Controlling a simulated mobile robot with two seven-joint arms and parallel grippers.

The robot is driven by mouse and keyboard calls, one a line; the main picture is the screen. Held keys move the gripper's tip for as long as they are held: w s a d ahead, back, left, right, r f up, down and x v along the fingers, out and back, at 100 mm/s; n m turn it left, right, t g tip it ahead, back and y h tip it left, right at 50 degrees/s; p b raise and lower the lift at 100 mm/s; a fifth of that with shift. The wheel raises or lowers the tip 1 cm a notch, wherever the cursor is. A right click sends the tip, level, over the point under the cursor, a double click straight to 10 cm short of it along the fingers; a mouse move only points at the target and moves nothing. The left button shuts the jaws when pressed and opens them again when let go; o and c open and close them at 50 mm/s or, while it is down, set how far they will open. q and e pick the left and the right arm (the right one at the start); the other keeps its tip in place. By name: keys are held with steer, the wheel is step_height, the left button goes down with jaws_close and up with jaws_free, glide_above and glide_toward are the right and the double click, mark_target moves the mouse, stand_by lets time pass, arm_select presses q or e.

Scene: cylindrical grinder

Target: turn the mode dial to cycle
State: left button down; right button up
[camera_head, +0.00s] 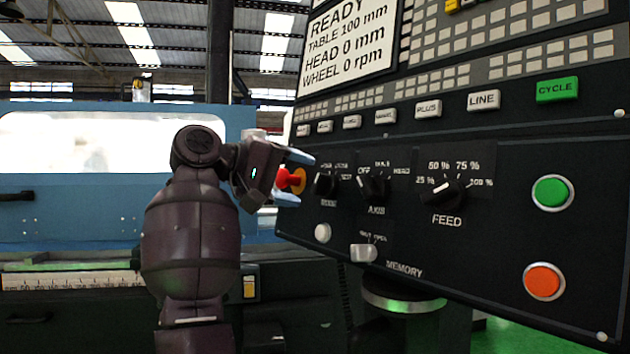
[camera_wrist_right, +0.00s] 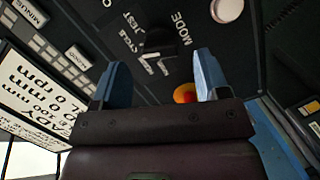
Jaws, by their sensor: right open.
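The mode dial (camera_head: 325,184) is a black knob at the left end of the dial row on the dark control panel. In the right wrist view the mode dial (camera_wrist_right: 160,42) shows near the top, with the words CYCLE, TEST and MODE around it. I cannot tell its setting. My right gripper (camera_head: 301,178) is open just left of the dial. In the right wrist view its blue fingers (camera_wrist_right: 160,70) are spread wide, with the dial ahead between them, apparently apart from it. My left gripper is not in view.
A red emergency button (camera_head: 291,180) on a yellow base is close to the right gripper's fingers. The axis dial (camera_head: 373,187) and feed dial (camera_head: 447,191) are to the right. A white knob (camera_head: 322,233) and a memory switch (camera_head: 364,253) are below. A green CYCLE key (camera_head: 557,90) is upper right.

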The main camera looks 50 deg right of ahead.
steer(key=v, duration=0.6)
steer(key=shift+p, duration=0.3)
steer(key=shift+a, duration=0.1)
